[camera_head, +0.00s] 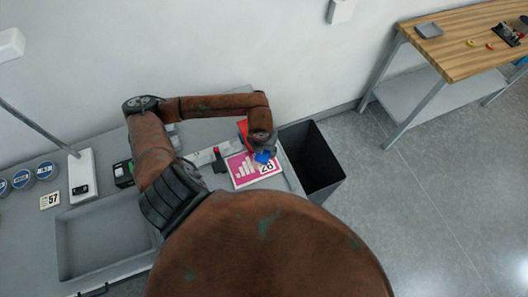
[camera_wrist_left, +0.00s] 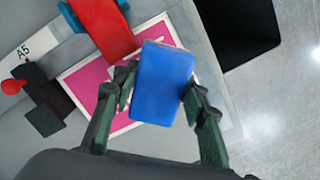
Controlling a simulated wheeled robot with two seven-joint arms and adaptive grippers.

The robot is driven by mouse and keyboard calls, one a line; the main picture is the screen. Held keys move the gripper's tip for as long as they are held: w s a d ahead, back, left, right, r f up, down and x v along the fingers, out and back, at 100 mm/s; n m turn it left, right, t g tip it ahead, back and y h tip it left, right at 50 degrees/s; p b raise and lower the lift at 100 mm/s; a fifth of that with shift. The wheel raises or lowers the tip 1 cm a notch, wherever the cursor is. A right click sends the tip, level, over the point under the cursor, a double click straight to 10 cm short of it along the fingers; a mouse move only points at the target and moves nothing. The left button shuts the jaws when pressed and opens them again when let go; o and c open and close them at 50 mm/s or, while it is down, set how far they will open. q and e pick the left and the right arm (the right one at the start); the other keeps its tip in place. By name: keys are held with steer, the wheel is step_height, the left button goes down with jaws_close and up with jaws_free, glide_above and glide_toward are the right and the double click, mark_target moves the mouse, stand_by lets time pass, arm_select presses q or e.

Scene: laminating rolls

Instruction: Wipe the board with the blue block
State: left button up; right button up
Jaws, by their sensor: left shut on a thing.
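The blue block (camera_wrist_left: 163,84) is held between the two fingers of my left gripper (camera_wrist_left: 152,95), which is shut on it. In the head view the block (camera_head: 262,157) shows small, over the upper right part of the board. The board (camera_head: 243,180) is a pink and white sheet with white bars and the number 26, lying on the grey table. In the left wrist view the block and fingers hide part of the board (camera_wrist_left: 90,75). Whether the block touches the board, I cannot tell. My right gripper is not in view.
A red piece (camera_wrist_left: 103,25) lies just beside the board, and a black and red part (camera_wrist_left: 42,100) stands to its left. A dark open bin (camera_head: 312,160) stands right of the table. A grey tray (camera_head: 62,240) and several blue-topped tins (camera_head: 22,179) are at the left.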

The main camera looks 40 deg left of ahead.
arm_select(q)
steer(key=shift+r, duration=0.4)
steer(key=shift+r+p, duration=1)
steer(key=shift+r, duration=0.55)
